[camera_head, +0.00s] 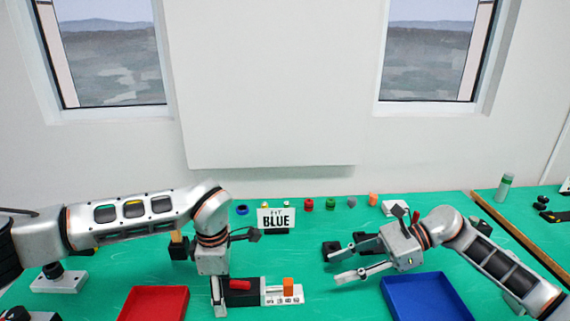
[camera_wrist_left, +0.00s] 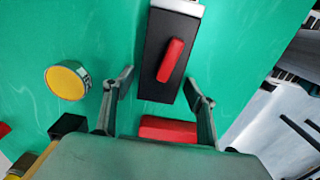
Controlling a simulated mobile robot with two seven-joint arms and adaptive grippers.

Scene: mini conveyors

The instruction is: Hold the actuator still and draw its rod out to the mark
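The actuator has a black body (camera_head: 241,299) with a red piece on top and a pale end strip with dark markings (camera_head: 284,300). An orange block (camera_head: 288,284) stands by the strip. The black body also shows in the left wrist view (camera_wrist_left: 153,75). My left gripper (camera_wrist_left: 160,86) points down, open, its fingertips on either side of the body's lower end there, with gaps. A red patch (camera_wrist_left: 168,128) shows between its fingers; I cannot tell what it belongs to. My right gripper (camera_head: 335,267) is open and empty, right of the actuator, fingers pointing left. The rod is not clearly visible.
A red tray (camera_head: 124,310) lies left and a blue tray (camera_head: 428,279) right. A yellow-topped round object (camera_wrist_left: 66,80) is beside the left gripper. Green table shows between the actuator and blue tray.

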